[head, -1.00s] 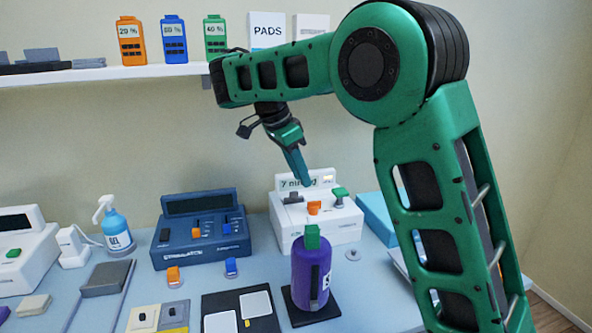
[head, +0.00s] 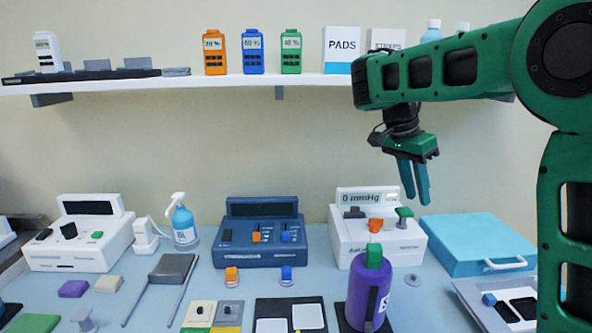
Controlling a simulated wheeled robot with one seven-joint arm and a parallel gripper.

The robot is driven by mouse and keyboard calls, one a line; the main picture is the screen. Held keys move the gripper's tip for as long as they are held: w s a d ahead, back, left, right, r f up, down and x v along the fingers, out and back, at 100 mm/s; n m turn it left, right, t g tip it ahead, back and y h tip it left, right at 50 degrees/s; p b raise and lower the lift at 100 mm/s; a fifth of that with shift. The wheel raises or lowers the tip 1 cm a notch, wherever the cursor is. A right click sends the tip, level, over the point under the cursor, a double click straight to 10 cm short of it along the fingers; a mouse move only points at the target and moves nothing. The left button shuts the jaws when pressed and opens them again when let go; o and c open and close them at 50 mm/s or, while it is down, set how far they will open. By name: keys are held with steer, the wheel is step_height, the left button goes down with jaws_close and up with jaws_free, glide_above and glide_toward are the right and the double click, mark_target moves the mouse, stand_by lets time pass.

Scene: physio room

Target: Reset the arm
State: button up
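My green arm reaches in from the right, with its forearm running level in front of the shelf. My gripper (head: 417,200) hangs below it, pointing down, empty. Its two teal fingers appear slightly apart. It shows in front of the wall, above the right side of the white pressure device (head: 350,240). That device's display reads "0 mmHg", and it has dark, orange and green controls on top. A purple bottle-shaped object (head: 360,292) with a green top stands upright on a dark pad in front of it. I see no contact between the gripper and anything.
A dark blue device (head: 262,248), a white device (head: 75,245) and a spray bottle (head: 184,225) stand along the back of the table. A light blue case (head: 470,237) lies at right. The shelf (head: 210,88) holds several bottles and boxes. Small items crowd the table front.

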steer(key=s+d+f+n+y, duration=0.1)
steer(key=s+d+f+n, duration=0.2)
steer(key=s+d, duration=0.75)
steer(key=s+f+n+y, duration=0.1)
steer(key=s+f, duration=0.2)
steer(key=s, duration=0.4)
steer(key=s+a+f+n+y, duration=0.1)
steer(key=s+f, duration=0.3)
steer(key=s, duration=0.4)
steer(key=s+f+n+y, duration=0.1)
steer(key=s+f+n, duration=0.1)
steer(key=s, duration=0.6)
steer(key=shift+a+f+n, duration=0.15)
steer(key=shift+f+n, duration=0.15)
steer(key=shift+f, duration=0.5)
steer(key=shift+w+f, duration=0.25)
steer(key=shift+w, duration=0.45)
